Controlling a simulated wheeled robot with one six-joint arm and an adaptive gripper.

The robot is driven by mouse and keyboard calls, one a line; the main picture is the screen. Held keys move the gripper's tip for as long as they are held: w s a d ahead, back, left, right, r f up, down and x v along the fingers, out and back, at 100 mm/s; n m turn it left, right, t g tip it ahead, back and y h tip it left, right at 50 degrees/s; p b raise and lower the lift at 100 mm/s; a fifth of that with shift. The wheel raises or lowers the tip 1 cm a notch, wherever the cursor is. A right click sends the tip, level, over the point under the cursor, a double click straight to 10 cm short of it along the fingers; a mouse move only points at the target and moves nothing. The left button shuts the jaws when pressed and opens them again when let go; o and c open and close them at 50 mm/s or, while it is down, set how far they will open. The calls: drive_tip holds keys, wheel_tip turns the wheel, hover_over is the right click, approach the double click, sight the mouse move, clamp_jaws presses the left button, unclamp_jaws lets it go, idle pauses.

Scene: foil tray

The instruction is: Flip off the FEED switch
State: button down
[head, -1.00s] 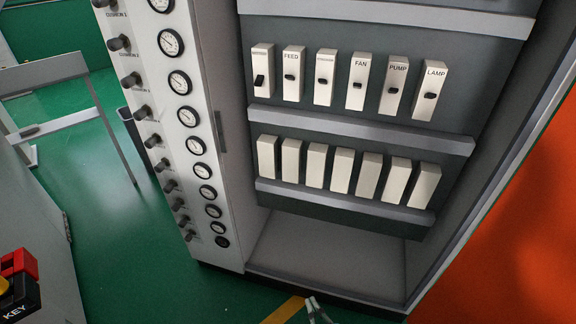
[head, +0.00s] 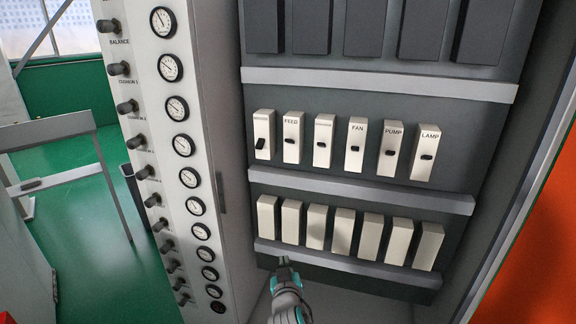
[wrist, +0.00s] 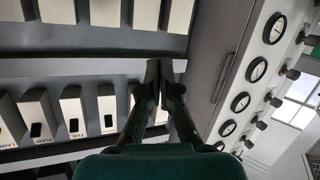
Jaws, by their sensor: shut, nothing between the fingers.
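The FEED switch (head: 292,138) is a narrow white block with a small dark lever, second from the left in the upper switch row in the head view. Its lever sits near the middle of its face; I cannot tell whether it is on or off. My gripper (head: 284,262) is shut and empty, low in front of the cabinet by the lower ledge, well below FEED and apart from it. In the wrist view the scene appears upside down, and my gripper's closed fingertips (wrist: 160,65) reach across the ledge. The fingers seem to hide much of FEED there.
Neighbouring switches stand close on both sides of FEED, including FAN (head: 356,140), PUMP (head: 391,150) and LAMP (head: 427,153). A ledge (head: 360,188) projects below them, above a row of blank white blocks (head: 343,230). A gauge panel (head: 170,140) stands at left.

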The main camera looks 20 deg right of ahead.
drive_tip(key=w+d+r+m+h, duration=0.25)
drive_tip(key=w+r, duration=0.65)
drive_tip(key=r, duration=0.5)
drive_tip(key=m+g+h, duration=0.2)
drive_tip(key=m+h, duration=0.1)
drive_tip(key=m, duration=0.1)
approach(291, 142)
wheel_tip(291, 142, up, 3)
drive_tip(key=shift+a+f+y, duration=0.1)
drive_tip(key=shift+a+y, duration=0.15)
drive_tip(key=shift+a, duration=0.1)
drive_tip(key=x, duration=1)
drive_tip(key=shift+f, duration=0.15)
